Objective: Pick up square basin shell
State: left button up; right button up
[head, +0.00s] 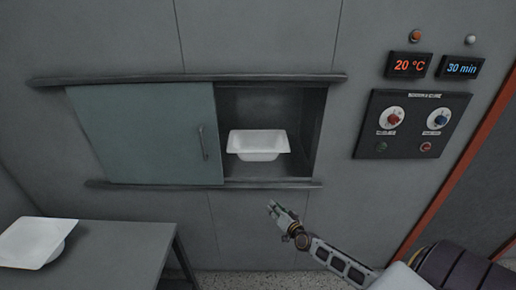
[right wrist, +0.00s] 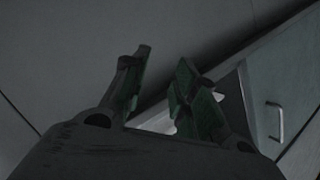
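A white basin shell (head: 259,144) with a wide flat rim sits upright inside the open right half of a wall compartment. A second white basin shell (head: 37,242) rests on a grey table at the lower left, partly cut off by the picture edge. I cannot tell for certain which one is the square one. My right gripper (head: 274,208) is below and in front of the compartment opening, apart from both shells. In the right wrist view its two fingers (right wrist: 165,72) stand apart with nothing held between them. My left gripper is not in view.
A grey-green sliding door (head: 145,135) with a handle covers the compartment's left half. A lower rail (head: 270,184) runs under the opening, above my right gripper. The grey table (head: 118,250) stands lower left. A control panel (head: 411,124) is on the wall at right.

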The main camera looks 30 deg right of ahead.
notch_tip(320, 180, up, 19)
jog(key=w+m+t+h, duration=0.1)
jog(key=m+h, duration=0.4)
jog(key=m, duration=0.8)
jog(key=shift+w, duration=0.25)
jog(key=shift+w+d+f, duration=0.1)
jog(key=x, duration=0.8)
jog(key=shift+w, duration=0.2)
jog(key=shift+w+d+r, duration=0.15)
jog(key=shift+w, duration=0.35)
jog(key=shift+w+d+r, duration=0.1)
jog(key=shift+w+r, duration=0.05)
jog(key=shift+w, duration=0.4)
jog(key=shift+w+d+r, duration=0.15)
jog(key=shift+w+r, duration=0.05)
jog(key=shift+w, duration=0.3)
jog(key=shift+x, duration=1.05)
jog(key=shift+f, duration=0.1)
